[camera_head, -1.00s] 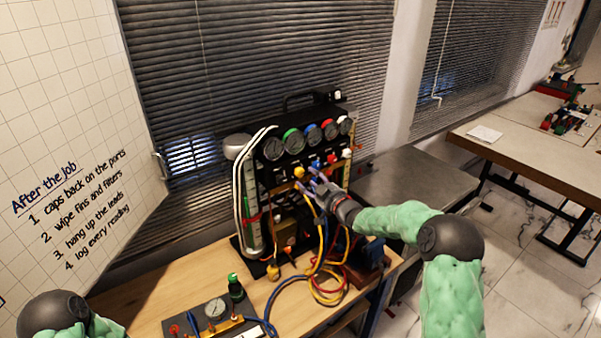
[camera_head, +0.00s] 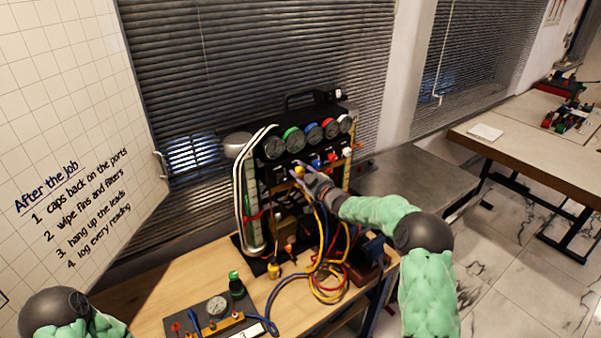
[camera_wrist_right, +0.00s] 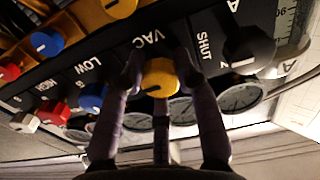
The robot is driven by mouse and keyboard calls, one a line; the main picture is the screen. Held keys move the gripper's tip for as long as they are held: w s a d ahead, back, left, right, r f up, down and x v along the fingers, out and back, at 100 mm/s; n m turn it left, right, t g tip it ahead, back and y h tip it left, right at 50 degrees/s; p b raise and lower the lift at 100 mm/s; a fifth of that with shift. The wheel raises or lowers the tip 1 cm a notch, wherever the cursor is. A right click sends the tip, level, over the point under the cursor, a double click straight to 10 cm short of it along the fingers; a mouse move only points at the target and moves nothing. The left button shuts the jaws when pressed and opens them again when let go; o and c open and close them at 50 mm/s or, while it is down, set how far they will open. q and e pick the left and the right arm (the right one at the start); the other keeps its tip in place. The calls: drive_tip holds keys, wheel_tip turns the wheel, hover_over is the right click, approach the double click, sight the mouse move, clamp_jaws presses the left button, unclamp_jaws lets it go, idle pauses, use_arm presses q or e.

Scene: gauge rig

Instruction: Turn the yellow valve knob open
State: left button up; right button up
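In the head view the knob (camera_head: 299,171) is partly covered by my right gripper's fingers. My right gripper (camera_wrist_right: 161,72) has its fingers on both sides of the knob, spread about as wide as it. I see no clear contact; finger pads are dark. My right gripper (camera_head: 303,172) reaches the rig from the right in the head view. My left gripper is out of view.
Blue (camera_wrist_right: 92,97), red and white knobs line the strip on one side; a black knob (camera_wrist_right: 248,48) by SHUT is close on the other. Gauges (camera_head: 312,132) sit above. Hoses (camera_head: 322,250) hang below. A small gauge board (camera_head: 215,308) lies on the wooden bench.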

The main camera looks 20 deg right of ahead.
clamp_jaws()
drive_tip(key=shift+f+n+b, duration=0.1)
drive_tip(key=shift+n+b, duration=0.3)
drive_tip(key=shift+b, duration=0.35)
drive_tip(key=n+b, duration=0.7)
drive_tip(key=b, duration=0.2)
drive_tip(key=shift+f, duration=0.1)
drive_tip(key=n+b, duration=0.5)
drive_tip(key=shift+n, duration=0.4)
drive_tip(key=shift+n+b, duration=1.25)
drive_tip(key=shift+n, duration=0.85)
